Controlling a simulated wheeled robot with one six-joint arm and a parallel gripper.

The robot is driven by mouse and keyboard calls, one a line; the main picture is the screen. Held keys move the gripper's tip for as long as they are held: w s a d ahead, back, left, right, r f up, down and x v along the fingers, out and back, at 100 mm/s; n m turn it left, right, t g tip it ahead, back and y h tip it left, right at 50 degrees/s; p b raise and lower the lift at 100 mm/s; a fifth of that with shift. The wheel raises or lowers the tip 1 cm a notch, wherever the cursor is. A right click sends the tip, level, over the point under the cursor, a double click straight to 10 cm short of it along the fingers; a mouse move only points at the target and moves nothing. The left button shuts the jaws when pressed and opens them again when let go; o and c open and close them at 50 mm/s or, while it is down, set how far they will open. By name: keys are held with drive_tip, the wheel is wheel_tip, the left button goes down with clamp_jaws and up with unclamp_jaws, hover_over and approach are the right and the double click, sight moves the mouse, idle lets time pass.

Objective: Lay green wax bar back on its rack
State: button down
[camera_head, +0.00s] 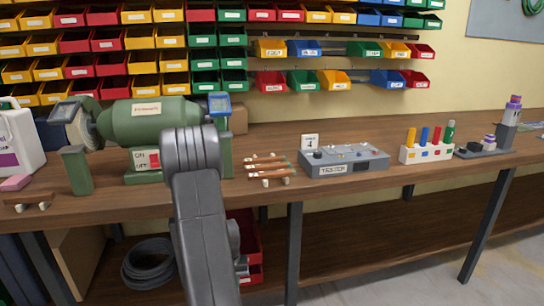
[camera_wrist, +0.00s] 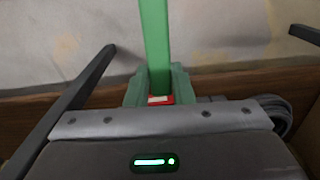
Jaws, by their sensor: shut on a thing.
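In the wrist view, my gripper (camera_wrist: 158,88) is shut on a long green bar (camera_wrist: 156,40), which I take as the green wax bar. The bar runs from between the fingers to the top edge. A small red and white patch shows between the fingers near the bar's lower end. In the head view my arm hides the gripper and the bar. A low wooden rack (camera_head: 28,204) with pale ends is at the bench's left front, with no bar visible on it. A second low rack (camera_head: 268,178) holds brown bars right of my arm. No label shows which rack is the bar's.
A green bench grinder (camera_head: 155,118) stands behind my arm. A pink block (camera_head: 15,183) and a white jug (camera_head: 20,140) are at left. A grey tester box (camera_head: 345,160) and a white holder (camera_head: 425,154) with coloured handles stand at right. A cable coil (camera_head: 150,262) lies below.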

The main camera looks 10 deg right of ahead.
wheel_tip(320, 180, up, 26)
drive_tip(key=p, duration=2.4)
drive_tip(key=s+d+r+m, duration=0.2)
drive_tip(key=d+r+m, duration=1.2)
drive_tip(key=d+m, duration=0.3)
drive_tip(key=shift+s+d+r+m, duration=0.15)
drive_tip(key=shift+s+d+m, duration=0.15)
drive_tip(key=shift+d, duration=0.4)
